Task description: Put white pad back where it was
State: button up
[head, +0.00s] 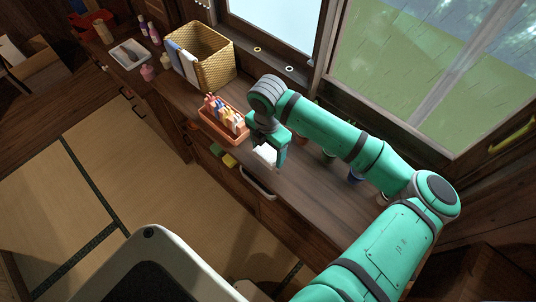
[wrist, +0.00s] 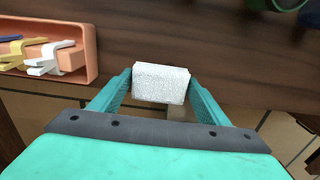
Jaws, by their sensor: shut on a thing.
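The white pad (head: 265,154) is a small pale block held between the two fingers of my gripper (head: 267,152), near the front edge of the wooden counter. In the wrist view the white pad (wrist: 161,84) sits squarely between the teal fingertips of my gripper (wrist: 161,90), with a speckled, rough surface. The gripper is shut on it. Below the pad the wrist view shows the counter's edge and the floor. Whether the pad touches the counter is hard to tell; it seems held above it.
An orange box (head: 222,127) of colored clips stands left of my gripper; it also shows in the wrist view (wrist: 88,40). A wicker basket (head: 213,60) and a white tray (head: 130,54) stand farther left. Several pots stand behind my arm by the window. Counter (head: 316,190) right of the gripper is clear.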

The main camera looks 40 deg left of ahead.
aim_at(268, 156)
jog(key=shift+w+a+f, duration=0.2)
jog(key=shift+w+f, duration=0.1)
jog(key=shift+f, duration=1.65)
jog(key=shift+f, duration=0.1)
jog(key=o, duration=1)
notch_tip(268, 156, up, 12)
jog(key=shift+r, duration=0.15)
